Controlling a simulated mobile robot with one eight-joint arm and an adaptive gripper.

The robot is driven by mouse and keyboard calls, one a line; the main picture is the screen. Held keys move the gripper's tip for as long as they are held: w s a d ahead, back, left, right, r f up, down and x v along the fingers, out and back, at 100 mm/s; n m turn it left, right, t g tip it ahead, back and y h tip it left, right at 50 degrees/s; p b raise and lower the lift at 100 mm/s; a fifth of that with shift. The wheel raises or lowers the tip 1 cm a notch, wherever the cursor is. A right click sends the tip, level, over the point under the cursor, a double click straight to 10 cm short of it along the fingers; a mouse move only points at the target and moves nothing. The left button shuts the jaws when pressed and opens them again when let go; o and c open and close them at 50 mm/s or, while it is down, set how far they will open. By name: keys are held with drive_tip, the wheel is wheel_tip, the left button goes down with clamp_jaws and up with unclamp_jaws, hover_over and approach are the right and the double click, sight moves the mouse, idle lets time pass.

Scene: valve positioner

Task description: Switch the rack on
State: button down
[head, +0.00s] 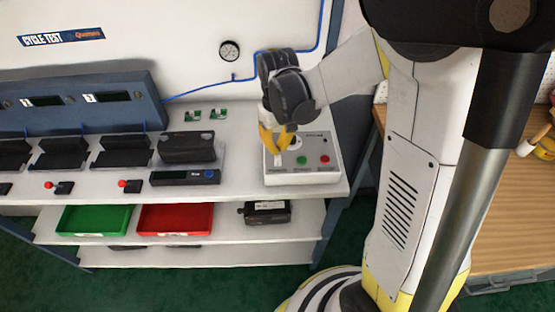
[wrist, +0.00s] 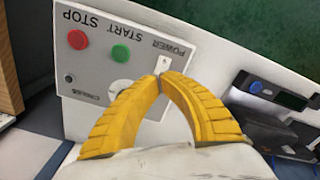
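A light grey control box (head: 322,143) stands on the right end of the rack's upper shelf. In the wrist view the box (wrist: 88,85) appears upside down, with a POWER switch (wrist: 163,64) on a pale plate, a green START button (wrist: 121,53) and a red STOP button (wrist: 77,39). My gripper (head: 277,151) is low over the left part of the box. In the wrist view its yellow fingertips (wrist: 161,82) come together beside the POWER switch. They look shut, with nothing seen between them. I cannot tell whether they touch the switch, or its setting.
A black device with a blue knob (head: 185,177) lies left of the box. Black stands (head: 122,152) and red-knobbed valves (head: 130,186) are further left. Green (head: 95,219) and red (head: 175,219) trays sit on the lower shelf. A wooden bench (head: 510,220) stands at the right.

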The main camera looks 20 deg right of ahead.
sight(278, 157)
drive_tip(key=shift+f+b, duration=1.45)
drive_tip(key=shift+f, duration=0.35)
idle(0.5)
drive_tip(key=shift+r+p, duration=2.6)
drive_tip(key=shift+r, duration=0.95)
drive_tip(key=shift+r, duration=0.15)
drive_tip(key=s+r+m+t+b, duration=0.2)
drive_tip(key=s+r+t, duration=0.5)
drive_tip(key=s, duration=0.5)
wheel_tip(278, 157, up, 2)
drive_tip(key=shift+s+r+b, duration=0.2)
drive_tip(key=shift+s+b, duration=0.15)
drive_tip(key=shift+b, duration=0.35)
